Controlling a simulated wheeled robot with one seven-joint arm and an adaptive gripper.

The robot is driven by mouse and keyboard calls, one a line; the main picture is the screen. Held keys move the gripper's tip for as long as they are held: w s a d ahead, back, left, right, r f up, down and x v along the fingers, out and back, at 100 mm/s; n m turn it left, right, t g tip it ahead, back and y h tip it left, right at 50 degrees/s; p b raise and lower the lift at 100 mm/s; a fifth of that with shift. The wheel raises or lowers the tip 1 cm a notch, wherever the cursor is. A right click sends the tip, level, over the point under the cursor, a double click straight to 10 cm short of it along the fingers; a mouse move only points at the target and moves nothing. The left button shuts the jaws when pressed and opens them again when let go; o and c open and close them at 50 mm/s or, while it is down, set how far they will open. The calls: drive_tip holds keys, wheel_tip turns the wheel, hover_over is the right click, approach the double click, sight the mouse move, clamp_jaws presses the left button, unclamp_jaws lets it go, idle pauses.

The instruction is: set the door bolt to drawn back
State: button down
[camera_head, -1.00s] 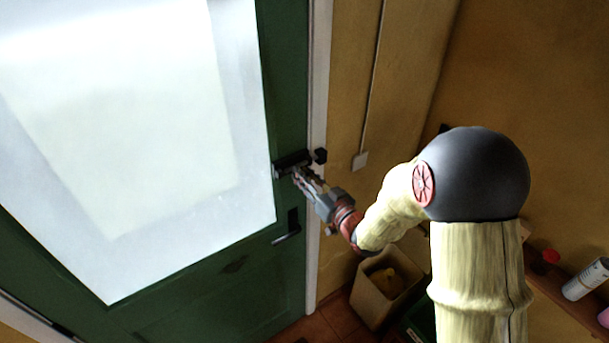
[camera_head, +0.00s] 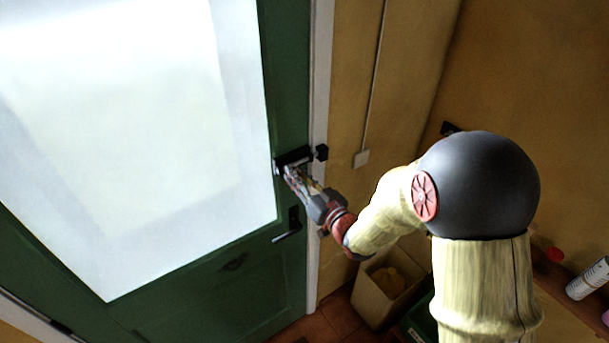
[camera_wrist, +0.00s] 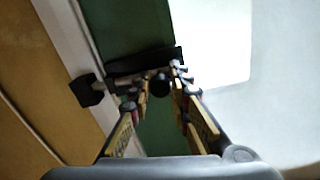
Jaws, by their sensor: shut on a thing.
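The black door bolt (camera_head: 292,157) is mounted on the green door near its right edge; it also shows in the wrist view (camera_wrist: 150,61). Its black keeper (camera_head: 321,152) sits on the white frame beside it, and shows at the left in the wrist view (camera_wrist: 86,90). My gripper (camera_head: 289,171) is at the bolt, near its left end in the head view. In the wrist view my gripper (camera_wrist: 159,88) has its fingers on both sides of the round dark bolt knob (camera_wrist: 160,84), shut on it.
A black door handle (camera_head: 290,226) is on the door below the bolt. A large bright pane (camera_head: 130,120) fills the upper door. A bin (camera_head: 375,304) stands by the wall, below my arm. A shelf with a white can (camera_head: 588,279) is at the right.

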drive_tip(key=shift+s+a, duration=0.35)
drive_tip(key=shift+a, duration=0.1)
drive_tip(key=shift+d, duration=0.1)
drive_tip(key=c, duration=1.7)
unclamp_jaws()
drive_tip(key=shift+o, duration=0.2)
drive_tip(key=v, duration=1.1)
drive_tip(key=shift+s+d, duration=0.2)
drive_tip(key=shift+s, duration=0.15)
drive_tip(key=shift+f, duration=0.1)
